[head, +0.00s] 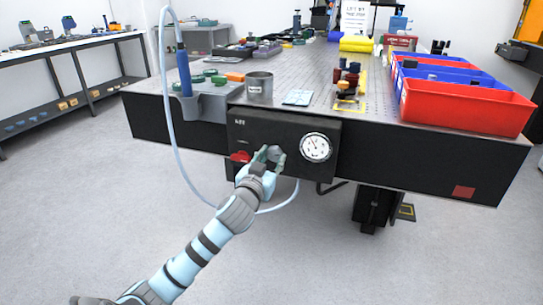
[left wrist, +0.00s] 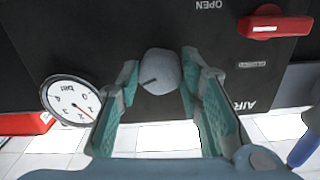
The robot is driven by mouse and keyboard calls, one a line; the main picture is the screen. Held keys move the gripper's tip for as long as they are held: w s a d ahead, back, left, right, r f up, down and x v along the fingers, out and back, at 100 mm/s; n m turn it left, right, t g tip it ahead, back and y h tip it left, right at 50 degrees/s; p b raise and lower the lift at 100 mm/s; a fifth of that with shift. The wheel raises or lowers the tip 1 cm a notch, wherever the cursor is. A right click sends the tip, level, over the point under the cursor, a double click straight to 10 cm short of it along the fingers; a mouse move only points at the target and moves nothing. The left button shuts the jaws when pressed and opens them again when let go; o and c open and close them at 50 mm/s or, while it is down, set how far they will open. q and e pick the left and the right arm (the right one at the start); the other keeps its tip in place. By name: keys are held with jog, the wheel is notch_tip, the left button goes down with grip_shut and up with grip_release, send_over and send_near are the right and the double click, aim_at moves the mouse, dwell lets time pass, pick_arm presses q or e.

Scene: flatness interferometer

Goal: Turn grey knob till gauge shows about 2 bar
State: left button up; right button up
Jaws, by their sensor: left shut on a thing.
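The grey knob (left wrist: 161,71) sits on the front of a black panel (head: 247,122) and has a dark pointer line on its face. My left gripper (head: 268,154) is at the panel and is shut on the knob. In the left wrist view its teal-padded fingers stand on either side of the knob. The round white gauge (head: 316,148) is right of the knob in the head view. It also shows in the left wrist view (left wrist: 71,101), turned over. Its needle points up and left in the head view; the numbers are too small to read surely. My right gripper is not in view.
A red lever (left wrist: 274,27) is beside the knob, near the word OPEN. A pale hose (head: 169,120) loops down left of my arm. Red bins (head: 462,107) and blue bins stand on the table's right. The floor in front is clear.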

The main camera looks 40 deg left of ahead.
pick_arm(q)
jog(key=o, duration=1.2)
jog(key=shift+c, duration=0.2)
jog(key=v, duration=1.2)
